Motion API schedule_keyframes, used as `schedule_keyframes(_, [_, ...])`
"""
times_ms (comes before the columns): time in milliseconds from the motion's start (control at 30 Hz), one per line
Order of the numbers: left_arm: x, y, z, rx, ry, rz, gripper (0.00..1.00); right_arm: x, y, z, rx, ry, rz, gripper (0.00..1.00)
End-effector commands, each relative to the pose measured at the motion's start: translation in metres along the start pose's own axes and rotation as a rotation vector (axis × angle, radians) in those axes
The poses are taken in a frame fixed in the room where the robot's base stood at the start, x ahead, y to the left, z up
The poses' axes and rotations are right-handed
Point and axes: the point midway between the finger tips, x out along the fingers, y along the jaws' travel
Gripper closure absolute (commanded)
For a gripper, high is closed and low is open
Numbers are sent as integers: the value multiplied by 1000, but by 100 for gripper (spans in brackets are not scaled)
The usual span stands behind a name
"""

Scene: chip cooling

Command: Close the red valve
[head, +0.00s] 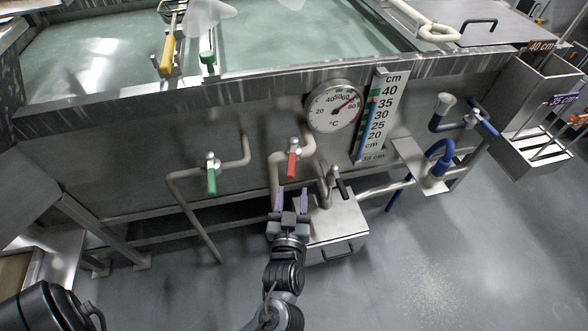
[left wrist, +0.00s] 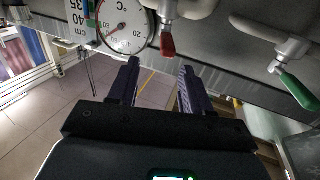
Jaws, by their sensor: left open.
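The red valve handle (head: 292,163) hangs downward from its hub on a grey pipe on the tank's front wall. In the left wrist view the red handle (left wrist: 167,46) shows just beyond the fingertips, between their lines. My left gripper (head: 291,193) is open and empty, just below the red handle in the head view, its two purple fingers pointing up towards it. The same gripper (left wrist: 158,66) shows in the left wrist view with a clear gap between its fingers. I see no contact with the handle. My right gripper is not in view.
A green valve handle (head: 212,182) hangs to the left and a black valve handle (head: 343,189) to the right. The round thermometer dial (head: 333,106) and the level scale (head: 380,114) are above right. A metal box (head: 340,222) stands below. Free floor lies in front.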

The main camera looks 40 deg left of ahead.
Motion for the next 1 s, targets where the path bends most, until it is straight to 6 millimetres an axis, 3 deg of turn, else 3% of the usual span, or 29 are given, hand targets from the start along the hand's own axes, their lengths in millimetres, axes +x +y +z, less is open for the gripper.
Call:
schedule_keyframes(233, [33,0,1,0,6,1,51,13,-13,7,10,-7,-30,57])
schedule_keyframes(600, [88,0,1,1,5,2,51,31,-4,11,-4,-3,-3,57])
schedule_keyframes(1000, [104,0,-1,0,2,3,51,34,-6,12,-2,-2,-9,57])
